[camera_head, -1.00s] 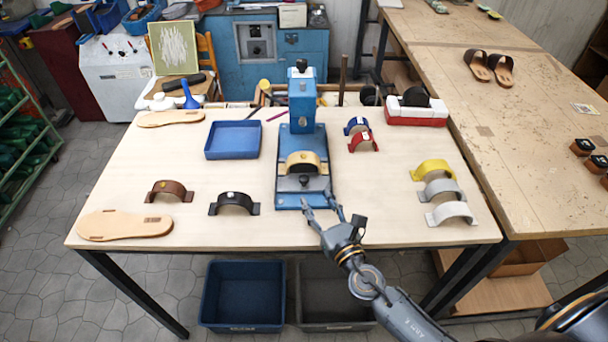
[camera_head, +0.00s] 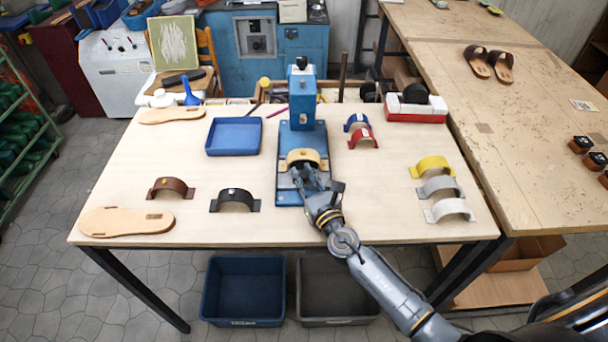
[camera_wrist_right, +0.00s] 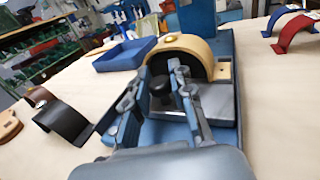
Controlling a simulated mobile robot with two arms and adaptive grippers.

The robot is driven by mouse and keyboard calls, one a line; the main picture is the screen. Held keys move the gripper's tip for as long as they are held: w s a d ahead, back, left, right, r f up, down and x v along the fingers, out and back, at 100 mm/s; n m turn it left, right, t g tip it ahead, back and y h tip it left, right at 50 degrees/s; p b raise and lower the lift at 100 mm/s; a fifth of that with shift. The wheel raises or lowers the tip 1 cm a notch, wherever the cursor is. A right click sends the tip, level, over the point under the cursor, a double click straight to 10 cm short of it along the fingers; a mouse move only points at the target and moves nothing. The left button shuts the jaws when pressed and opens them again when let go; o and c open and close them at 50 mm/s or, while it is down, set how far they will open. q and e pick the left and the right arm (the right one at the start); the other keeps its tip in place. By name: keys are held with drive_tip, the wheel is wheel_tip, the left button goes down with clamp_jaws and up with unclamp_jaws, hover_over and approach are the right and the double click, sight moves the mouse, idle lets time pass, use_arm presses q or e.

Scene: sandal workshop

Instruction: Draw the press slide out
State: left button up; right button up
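The blue press (camera_head: 302,110) stands at the middle of the table, on a long blue base. Its slide, a grey metal plate (camera_wrist_right: 219,103), carries a tan strap (camera_head: 303,157) bent in an arch. A black knob (camera_wrist_right: 187,90) shows at the near side of the slide in the right wrist view. My right gripper (camera_head: 309,176) is over the front of the press base. Its two fingers (camera_wrist_right: 158,84) are apart, with the knob between or just beyond them; I cannot tell if they touch it. My left gripper is not in view.
A blue tray (camera_head: 234,137) lies left of the press. Brown (camera_head: 171,187) and black (camera_head: 235,200) straps sit front left, near a tan sole (camera_head: 125,222). Blue and red (camera_head: 363,138) straps stand right of the press. Yellow (camera_head: 432,166), grey and white straps line the right edge.

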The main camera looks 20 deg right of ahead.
clamp_jaws()
drive_tip(key=shift+s+a+f, duration=0.1)
drive_tip(key=shift+s+a, duration=0.15)
drive_tip(key=shift+s, duration=0.45)
drive_tip(key=shift+s+a+f, duration=0.1)
drive_tip(key=shift+s+a, duration=0.15)
drive_tip(key=shift+s, duration=0.4)
drive_tip(key=o, duration=0.6)
unclamp_jaws()
drive_tip(key=shift+s, duration=0.1)
drive_tip(key=shift+o, duration=0.4)
drive_tip(key=shift+s+r, duration=0.15)
drive_tip(key=shift+r, duration=0.05)
drive_tip(key=shift+d, duration=0.1)
drive_tip(key=s, duration=0.4)
drive_tip(key=s+d, duration=0.1)
drive_tip(key=s, duration=0.7)
drive_tip(key=shift+d, duration=0.15)
